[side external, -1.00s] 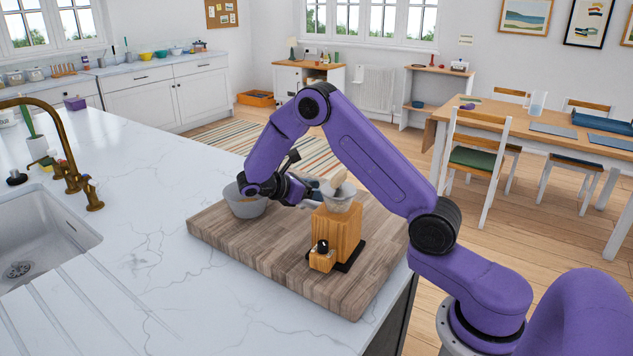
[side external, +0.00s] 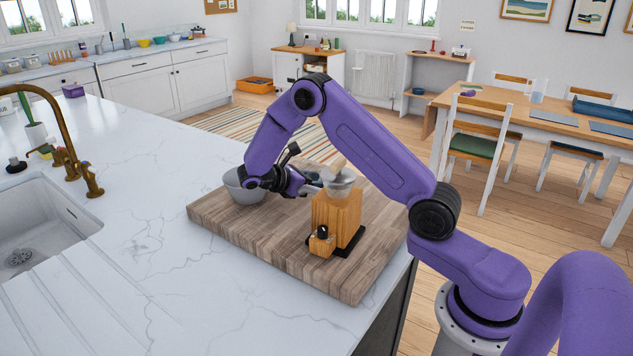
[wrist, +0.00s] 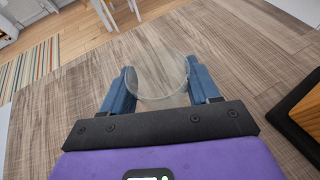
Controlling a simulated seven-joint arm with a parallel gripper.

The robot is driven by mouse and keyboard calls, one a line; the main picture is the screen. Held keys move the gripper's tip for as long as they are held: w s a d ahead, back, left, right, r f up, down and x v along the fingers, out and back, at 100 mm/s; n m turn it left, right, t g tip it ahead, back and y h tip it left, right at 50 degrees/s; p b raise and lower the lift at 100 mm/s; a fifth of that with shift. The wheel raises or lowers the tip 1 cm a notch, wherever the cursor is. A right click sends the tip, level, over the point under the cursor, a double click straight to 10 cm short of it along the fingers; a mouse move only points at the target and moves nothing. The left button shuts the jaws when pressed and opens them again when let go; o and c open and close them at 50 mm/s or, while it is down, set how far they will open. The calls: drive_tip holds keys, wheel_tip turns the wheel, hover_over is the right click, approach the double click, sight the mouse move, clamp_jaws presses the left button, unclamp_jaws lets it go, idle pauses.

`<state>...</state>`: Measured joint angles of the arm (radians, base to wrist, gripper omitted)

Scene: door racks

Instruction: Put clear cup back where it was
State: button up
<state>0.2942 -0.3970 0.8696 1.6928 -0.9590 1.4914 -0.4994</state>
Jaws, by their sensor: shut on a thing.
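The clear cup (wrist: 157,78) is a transparent round vessel between the two blue fingers of my gripper (wrist: 161,88) in the wrist view. The fingers are shut on its sides, and the wooden board shows through it. In the side external view my gripper (side external: 312,187) is low over the board, between the grey bowl and the wooden block device. There the cup is small and partly hidden by the gripper and the device. I cannot tell whether its base touches the board.
A wooden board (side external: 250,240) lies on the white marble counter (side external: 135,250). A grey bowl (side external: 238,188) stands left of my gripper. The board's front left is bare.

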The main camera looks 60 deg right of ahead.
drive_tip(key=shift+f, duration=0.45)
drive_tip(key=o, duration=1.3)
drive_tip(key=shift+r, duration=0.1)
